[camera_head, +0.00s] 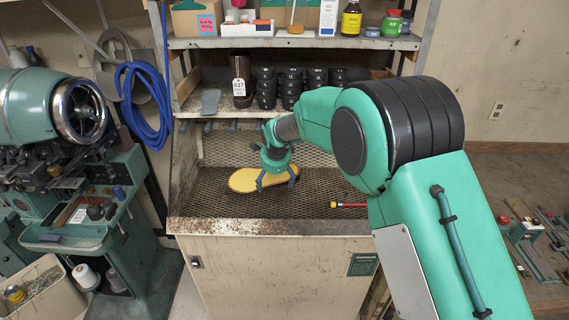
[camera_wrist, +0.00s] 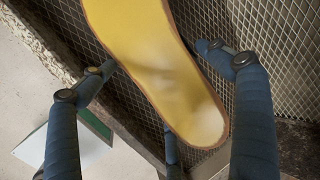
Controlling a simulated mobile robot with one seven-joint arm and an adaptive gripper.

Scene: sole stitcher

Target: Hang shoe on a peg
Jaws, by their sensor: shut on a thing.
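The shoe shows as a yellow sole (camera_head: 243,181) with a tan edge, lying flat over the mesh top of the cabinet. In the wrist view the yellow sole (camera_wrist: 150,55) fills the middle, between my blue fingers. My gripper (camera_head: 277,181) points down and is shut on the shoe near its right end. I cannot tell whether the shoe rests on the mesh or is just above it. A row of short pegs (camera_head: 232,127) sticks out below the lower shelf, behind the shoe.
The mesh worktop (camera_head: 310,190) has a raised front edge. A red-handled tool (camera_head: 347,205) lies right of the shoe. Several black cylinders (camera_head: 290,84) stand on the shelf above the pegs. A stitching machine (camera_head: 55,115) stands left, with a blue hose (camera_head: 145,105) hanging beside it.

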